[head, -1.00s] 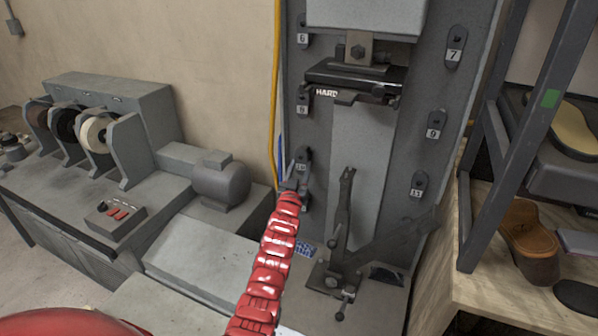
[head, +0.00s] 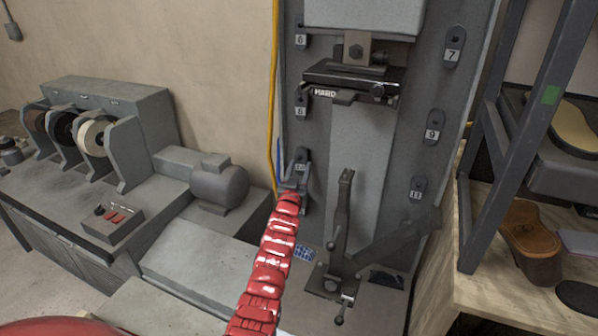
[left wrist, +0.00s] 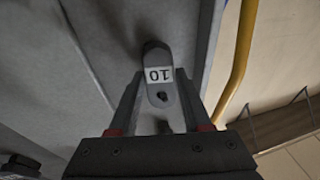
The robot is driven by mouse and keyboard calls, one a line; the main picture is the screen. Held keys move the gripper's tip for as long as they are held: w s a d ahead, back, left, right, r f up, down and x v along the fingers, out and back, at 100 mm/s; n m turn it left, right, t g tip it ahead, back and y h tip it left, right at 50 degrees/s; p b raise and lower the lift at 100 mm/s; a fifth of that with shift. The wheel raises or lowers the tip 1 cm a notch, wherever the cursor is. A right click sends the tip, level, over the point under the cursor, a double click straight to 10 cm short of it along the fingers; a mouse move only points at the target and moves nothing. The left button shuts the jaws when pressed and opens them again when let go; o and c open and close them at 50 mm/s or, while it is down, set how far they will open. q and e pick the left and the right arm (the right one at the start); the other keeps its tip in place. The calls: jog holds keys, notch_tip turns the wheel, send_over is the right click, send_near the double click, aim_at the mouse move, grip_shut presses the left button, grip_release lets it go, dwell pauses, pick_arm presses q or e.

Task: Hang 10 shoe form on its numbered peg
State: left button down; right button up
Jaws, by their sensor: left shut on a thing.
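My left gripper (head: 298,180), at the end of a red arm, is at the lower left of the machine's grey column, at the numbered peg plate (head: 302,158) there. In the left wrist view the two fingers (left wrist: 159,85) stand either side of a grey rounded piece (left wrist: 160,55) with a white label reading 10, upside down. A dark spot shows below the label. My left gripper is shut on a grey piece. I cannot make out a separate shoe form; the hand hides much there. My right gripper is not in view.
Other pegs show on the column: 6 (head: 301,38), 8 (head: 301,105), 7 (head: 454,45), 9 (head: 434,127) and 11 (head: 418,190). A yellow pipe (head: 273,90) runs beside it. A dark metal stand (head: 343,225) is close right. A shelf (head: 515,130) stands further right.

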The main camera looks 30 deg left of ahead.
pick_arm(q)
jog(key=shift+r, duration=0.1)
jog(key=shift+c, duration=1.4)
grip_release()
jog(key=shift+s, duration=0.1)
